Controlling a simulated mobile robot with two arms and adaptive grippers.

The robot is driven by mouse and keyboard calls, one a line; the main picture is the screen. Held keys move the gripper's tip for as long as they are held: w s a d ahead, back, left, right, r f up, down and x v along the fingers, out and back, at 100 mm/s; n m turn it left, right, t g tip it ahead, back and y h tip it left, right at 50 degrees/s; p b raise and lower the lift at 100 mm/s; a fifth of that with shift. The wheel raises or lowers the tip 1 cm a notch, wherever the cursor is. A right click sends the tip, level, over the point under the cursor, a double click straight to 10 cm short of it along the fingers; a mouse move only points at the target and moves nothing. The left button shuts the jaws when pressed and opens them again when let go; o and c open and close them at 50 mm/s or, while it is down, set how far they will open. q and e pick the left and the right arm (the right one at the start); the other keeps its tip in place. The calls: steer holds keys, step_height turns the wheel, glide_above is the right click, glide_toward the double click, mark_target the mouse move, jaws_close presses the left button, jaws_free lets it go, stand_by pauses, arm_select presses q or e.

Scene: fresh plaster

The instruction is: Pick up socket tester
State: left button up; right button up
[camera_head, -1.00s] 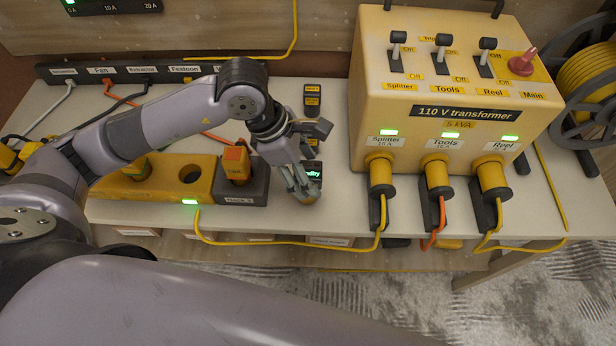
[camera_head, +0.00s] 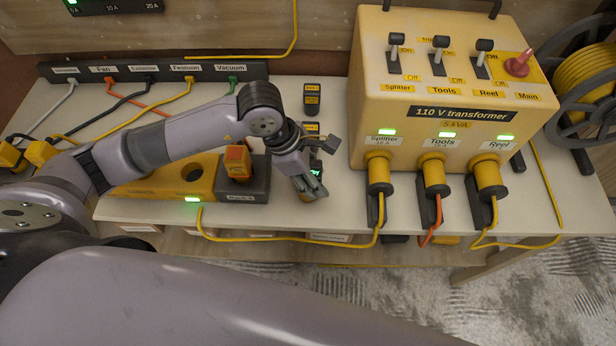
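The socket tester seems to be the small dark device with a green-lit display (camera_head: 316,170) on the bench, left of the transformer. My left gripper (camera_head: 311,190) points down right at it, and its fingers cover most of the device. A bit of yellow shows beneath the fingertips. I cannot tell whether the fingers are closed on the device or only beside it. My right gripper is not in view.
A yellow 110 V transformer (camera_head: 450,90) with plugged cables stands to the right. A yellow splitter (camera_head: 150,187) with an orange plug (camera_head: 237,162) lies left of the gripper. Small black-and-yellow items (camera_head: 312,97) stand behind. A power strip (camera_head: 200,71) runs along the back.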

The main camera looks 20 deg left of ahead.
arm_select(q)
steer(key=c, duration=0.7)
step_height(320, 180, up, 20)
steer(key=b, duration=0.2)
steer(key=shift+b, duration=0.4)
